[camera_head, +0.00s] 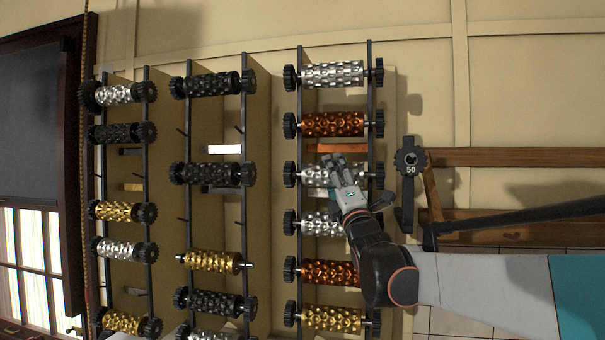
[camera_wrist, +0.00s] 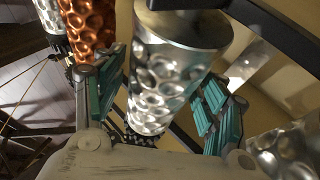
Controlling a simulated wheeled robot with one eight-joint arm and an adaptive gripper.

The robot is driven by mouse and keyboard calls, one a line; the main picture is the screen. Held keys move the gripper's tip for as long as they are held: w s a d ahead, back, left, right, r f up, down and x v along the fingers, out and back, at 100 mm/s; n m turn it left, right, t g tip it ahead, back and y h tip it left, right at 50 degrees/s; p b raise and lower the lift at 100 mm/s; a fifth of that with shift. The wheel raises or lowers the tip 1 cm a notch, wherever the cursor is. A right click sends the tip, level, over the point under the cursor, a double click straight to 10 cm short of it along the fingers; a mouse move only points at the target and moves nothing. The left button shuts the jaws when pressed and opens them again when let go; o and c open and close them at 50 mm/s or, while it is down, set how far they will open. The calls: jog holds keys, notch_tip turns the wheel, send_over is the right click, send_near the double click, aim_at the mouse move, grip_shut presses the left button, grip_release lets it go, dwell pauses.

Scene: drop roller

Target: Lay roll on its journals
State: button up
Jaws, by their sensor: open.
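A silver dimpled roll (camera_head: 313,175) lies across the two dark rails of the right-hand rack, third from the top, with a dark gear at each end. My gripper (camera_head: 344,166) is over this roll and hides part of its middle. In the wrist view the silver roll (camera_wrist: 168,82) stands between my two teal-padded fingers. The left finger (camera_wrist: 101,84) and right finger (camera_wrist: 219,112) are spread on either side of it, and a gap shows by the right one. I cannot tell whether the roll's journals rest fully on the rails.
Copper rolls (camera_head: 333,124) and another silver roll (camera_head: 318,223) lie close above and below on the same rack. Two more racks with gold, black and silver rolls (camera_head: 210,262) stand left. A dark disc marked 50 (camera_head: 410,160) and a wooden frame (camera_head: 510,157) are right.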

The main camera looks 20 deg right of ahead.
jog(key=v, duration=0.8)
jog(key=shift+r, duration=0.2)
